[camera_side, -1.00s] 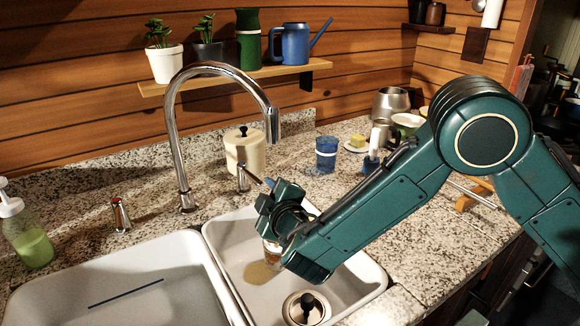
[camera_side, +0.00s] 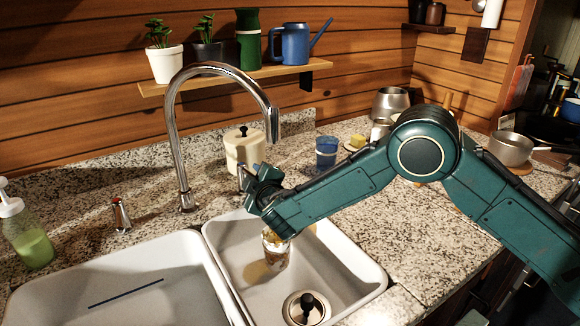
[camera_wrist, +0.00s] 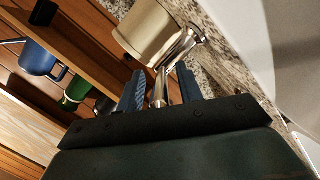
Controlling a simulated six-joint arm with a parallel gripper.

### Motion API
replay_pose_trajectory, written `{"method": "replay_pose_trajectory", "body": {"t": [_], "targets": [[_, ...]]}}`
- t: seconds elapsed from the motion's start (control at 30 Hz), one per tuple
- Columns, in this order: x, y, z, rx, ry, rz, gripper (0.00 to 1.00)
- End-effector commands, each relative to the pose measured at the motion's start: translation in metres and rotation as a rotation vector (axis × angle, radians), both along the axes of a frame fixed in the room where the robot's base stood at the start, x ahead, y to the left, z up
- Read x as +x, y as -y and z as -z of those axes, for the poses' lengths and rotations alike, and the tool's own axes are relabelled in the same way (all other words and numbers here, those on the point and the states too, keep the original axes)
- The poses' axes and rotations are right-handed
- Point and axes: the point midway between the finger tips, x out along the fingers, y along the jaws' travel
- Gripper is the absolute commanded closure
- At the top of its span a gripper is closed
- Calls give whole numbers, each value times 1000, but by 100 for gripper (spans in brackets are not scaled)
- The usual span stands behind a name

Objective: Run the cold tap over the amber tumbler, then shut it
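The amber tumbler (camera_side: 276,254) stands in the right sink basin, below the tap's spout (camera_side: 273,125); my arm covers its top. No water stream shows under the spout. The cold tap handle (camera_side: 240,177) rises from the counter behind that basin, partly hidden by my gripper. My gripper (camera_side: 249,181) is at this handle. In the wrist view the chrome handle (camera_wrist: 186,42) has its lever (camera_wrist: 160,88) reaching between the two blue fingers of my gripper (camera_wrist: 161,80). The fingers are apart, with a gap on each side of the lever.
The hot tap handle (camera_side: 121,215) stands left of the faucet. A cream canister (camera_side: 245,149) stands close behind the cold handle and shows in the wrist view (camera_wrist: 152,30). A blue glass (camera_side: 326,154) is to the right. A shelf (camera_side: 230,78) hangs above.

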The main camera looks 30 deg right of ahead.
Motion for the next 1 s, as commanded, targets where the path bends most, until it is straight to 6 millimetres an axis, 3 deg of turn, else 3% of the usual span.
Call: {"method": "replay_pose_trajectory", "body": {"t": [0.37, 0.5, 0.57, 1.0], "targets": [[3, 0, 1, 0, -1, -1, 64], [3, 0, 1, 0, -1, -1, 91], [3, 0, 1, 0, -1, -1, 100], [4, 5, 1, -2, -4, -50, 100]]}}
